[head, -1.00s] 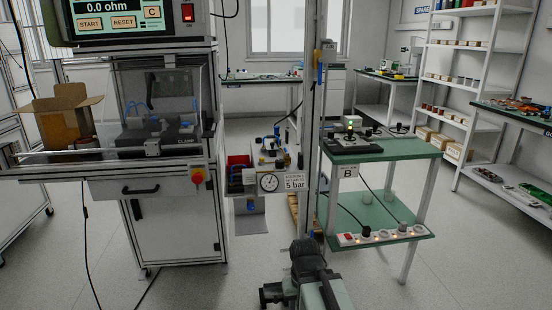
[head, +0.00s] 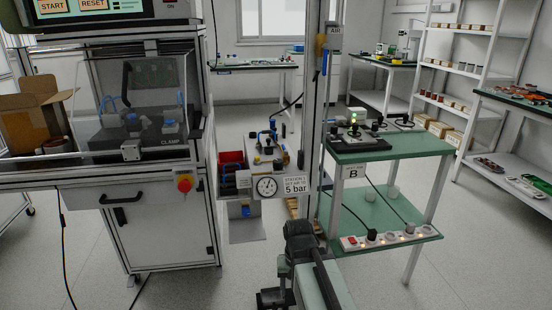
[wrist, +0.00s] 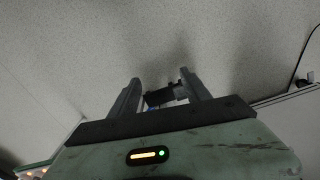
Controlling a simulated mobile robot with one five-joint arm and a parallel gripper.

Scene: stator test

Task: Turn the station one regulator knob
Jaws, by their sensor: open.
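A round white pressure gauge (head: 267,187) sits on a pale panel in the middle of the head view. A sign (head: 297,187) beside it reads "set air to 5 bar"; its top line is too small to read surely. I cannot make out the regulator knob with certainty; small blue and dark fittings (head: 266,143) stand above the gauge. My gripper (wrist: 160,88) is open in the wrist view, with its two grey fingers apart. A small dark and blue thing (wrist: 166,95) shows beyond the fingers, apparently not gripped; I cannot tell what it is.
A grey post (head: 322,110) rises right of the gauge. The clamp station (head: 155,225) with a red knob (head: 184,183) stands at left. A green bench (head: 385,150) with a power strip (head: 390,238) stands at right. Shelves (head: 470,65) stand farther right. Grey floor is open in front.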

